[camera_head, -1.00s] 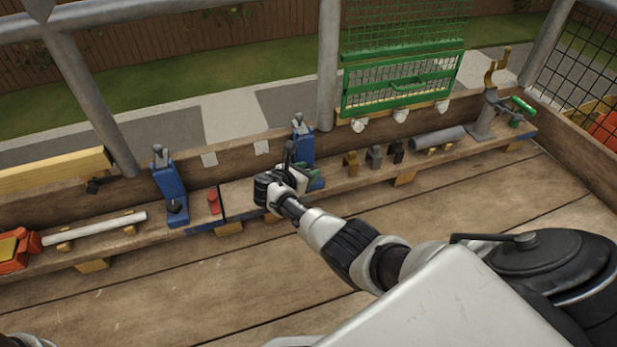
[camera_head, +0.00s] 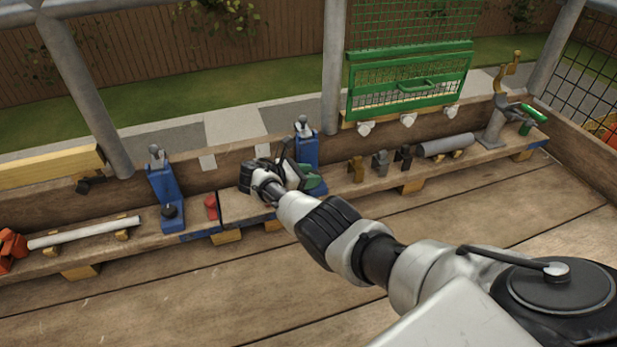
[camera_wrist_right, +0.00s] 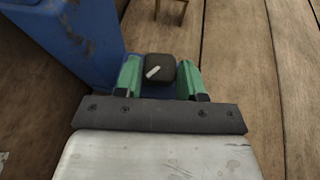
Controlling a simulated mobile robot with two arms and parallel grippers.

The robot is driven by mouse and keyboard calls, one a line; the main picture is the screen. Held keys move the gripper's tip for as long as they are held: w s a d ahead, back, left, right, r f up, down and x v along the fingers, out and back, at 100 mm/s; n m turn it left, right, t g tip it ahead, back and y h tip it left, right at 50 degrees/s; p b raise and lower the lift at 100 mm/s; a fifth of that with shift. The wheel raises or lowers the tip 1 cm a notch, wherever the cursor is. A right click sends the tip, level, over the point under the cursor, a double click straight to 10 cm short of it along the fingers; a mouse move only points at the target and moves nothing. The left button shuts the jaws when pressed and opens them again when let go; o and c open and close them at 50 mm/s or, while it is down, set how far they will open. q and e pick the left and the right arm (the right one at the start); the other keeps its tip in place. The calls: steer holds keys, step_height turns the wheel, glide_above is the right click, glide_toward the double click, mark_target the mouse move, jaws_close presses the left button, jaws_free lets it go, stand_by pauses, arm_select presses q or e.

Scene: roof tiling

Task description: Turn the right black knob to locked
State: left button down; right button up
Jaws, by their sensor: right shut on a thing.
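The right black knob (camera_wrist_right: 160,70) shows in the right wrist view, a dark rounded block with a short white mark slanting across its top. It sits at the foot of the right blue bracket (camera_head: 306,152), which also fills the upper left of the wrist view (camera_wrist_right: 70,40). My right gripper (camera_head: 308,184) reaches the bracket's foot. Its green fingertips stand on either side of the knob in the wrist view (camera_wrist_right: 160,80) and are shut on it. In the head view the gripper hides this knob. My left gripper is not in view.
Another blue bracket (camera_head: 163,185) with a black knob (camera_head: 170,212) stands to the left, beside a red piece (camera_head: 211,206). Small brown, grey and black blocks (camera_head: 380,163) and a grey tube (camera_head: 446,145) lie to the right on the shelf. The plank floor is clear.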

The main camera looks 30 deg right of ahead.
steer(key=shift+d, duration=0.15)
steer(key=o, duration=0.9)
steer(key=p+v, duration=0.1)
steer(key=v, duration=0.9)
steer(key=shift+a+r, duration=0.15)
steer(key=shift+a, duration=0.2)
steer(key=shift+p, duration=0.3)
